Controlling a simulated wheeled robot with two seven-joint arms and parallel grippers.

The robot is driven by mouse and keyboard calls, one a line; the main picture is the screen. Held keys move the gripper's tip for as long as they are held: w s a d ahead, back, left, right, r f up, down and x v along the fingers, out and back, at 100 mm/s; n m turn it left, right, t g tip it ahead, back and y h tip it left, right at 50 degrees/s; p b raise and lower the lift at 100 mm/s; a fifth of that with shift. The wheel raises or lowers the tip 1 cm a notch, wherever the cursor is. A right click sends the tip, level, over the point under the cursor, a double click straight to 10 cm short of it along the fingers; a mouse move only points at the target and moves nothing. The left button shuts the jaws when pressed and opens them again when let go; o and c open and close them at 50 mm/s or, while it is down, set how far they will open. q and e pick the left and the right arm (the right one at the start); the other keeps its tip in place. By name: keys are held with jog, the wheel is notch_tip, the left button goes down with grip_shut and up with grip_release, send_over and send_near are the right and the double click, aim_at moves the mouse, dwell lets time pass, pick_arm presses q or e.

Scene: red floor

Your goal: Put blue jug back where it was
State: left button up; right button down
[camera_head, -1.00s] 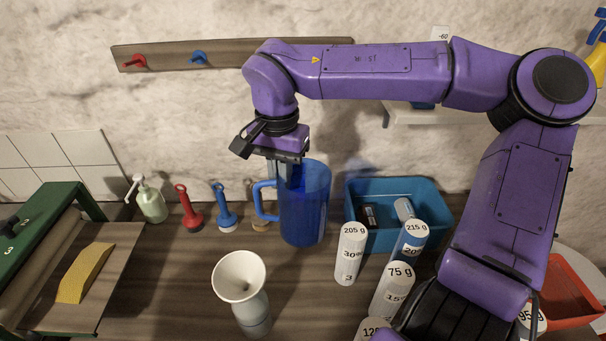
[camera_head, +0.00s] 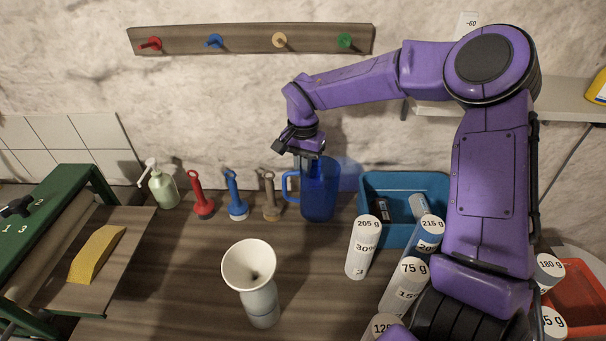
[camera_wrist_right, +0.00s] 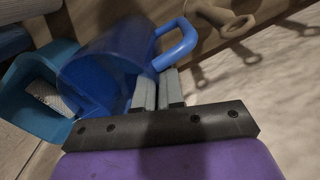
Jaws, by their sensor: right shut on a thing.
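The blue jug (camera_head: 320,194) stands upright on the counter at the back, left of the teal bin, its handle pointing left. It looks to rest on the counter. My right gripper (camera_head: 309,160) comes down on it from above. In the right wrist view the fingers (camera_wrist_right: 158,92) are closed at the rim of the jug (camera_wrist_right: 98,72), beside its handle (camera_wrist_right: 178,47), and hold the wall. My left gripper is in no view.
A teal bin (camera_head: 369,223) holds small items right of the jug. Labelled white cylinders (camera_head: 363,248) stand in front of it. Several brushes (camera_head: 237,197) stand left of the jug. A white funnel-topped vessel (camera_head: 251,268) stands in front. A peg rail (camera_head: 247,40) hangs above.

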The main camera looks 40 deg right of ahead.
jog(key=shift+w+d+f, duration=0.15)
jog(key=shift+d+f, duration=0.05)
jog(key=shift+f, duration=0.1)
notch_tip(320, 180, down, 4)
jog(key=shift+w+r, duration=0.1)
jog(key=shift+r, duration=0.15)
jog(key=c, duration=1.3)
grip_release()
jog(key=shift+o, duration=0.2)
jog(key=shift+r+p, duration=0.1)
jog(key=shift+p, duration=0.2)
notch_tip(320, 180, up, 12)
jog(key=shift+d+b, duration=0.1)
jog(key=shift+b, duration=0.5)
